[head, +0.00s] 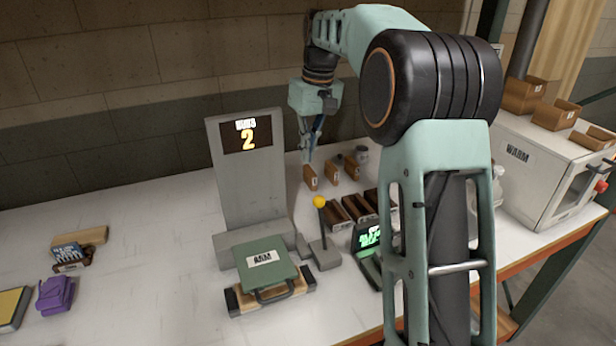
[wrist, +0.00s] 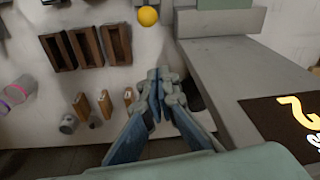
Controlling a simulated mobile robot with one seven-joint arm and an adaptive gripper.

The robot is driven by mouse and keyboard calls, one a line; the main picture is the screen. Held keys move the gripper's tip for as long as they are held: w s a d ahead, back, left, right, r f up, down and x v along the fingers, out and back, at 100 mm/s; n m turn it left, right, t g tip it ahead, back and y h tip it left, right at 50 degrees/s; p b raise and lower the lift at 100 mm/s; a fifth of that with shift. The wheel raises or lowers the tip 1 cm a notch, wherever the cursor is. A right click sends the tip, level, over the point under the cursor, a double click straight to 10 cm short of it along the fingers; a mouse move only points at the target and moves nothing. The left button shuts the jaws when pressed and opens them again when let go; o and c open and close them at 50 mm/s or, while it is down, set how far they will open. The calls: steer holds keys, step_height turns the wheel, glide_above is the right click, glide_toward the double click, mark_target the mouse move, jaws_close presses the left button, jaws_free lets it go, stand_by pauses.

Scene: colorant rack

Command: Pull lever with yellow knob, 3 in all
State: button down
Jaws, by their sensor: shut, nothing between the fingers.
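The yellow knob (head: 320,202) tops a dark lever (head: 324,224) that stands close to upright on a small grey base (head: 324,256), right of the grey display stand (head: 245,185). The stand's screen (head: 246,137) reads "2". My gripper (head: 310,158) points down behind the knob, near the stand's right side, and is apart from the knob. In the wrist view my gripper (wrist: 159,72) is shut and empty, and the yellow knob (wrist: 148,16) shows beyond the fingertips near the top edge.
A green box (head: 265,268) with a label sits in front of the stand. Small brown blocks (head: 331,171) and open dark trays (head: 350,208) lie right of the lever. A green-lit device (head: 367,240) stands nearby. A white cabinet (head: 535,165) is at the right. The left tabletop is mostly clear.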

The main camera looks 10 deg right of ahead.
mark_target(318, 201)
steer(key=shift+s, duration=0.1)
steer(key=shift+f, duration=0.1)
step_height(318, 201, down, 9)
steer(key=s, duration=0.2)
steer(key=shift+s+d, duration=0.2)
steer(key=shift+d, duration=0.15)
stand_by(0.3)
stand_by(0.5)
steer(key=shift+s+b, duration=0.15)
steer(key=shift+b, duration=0.25)
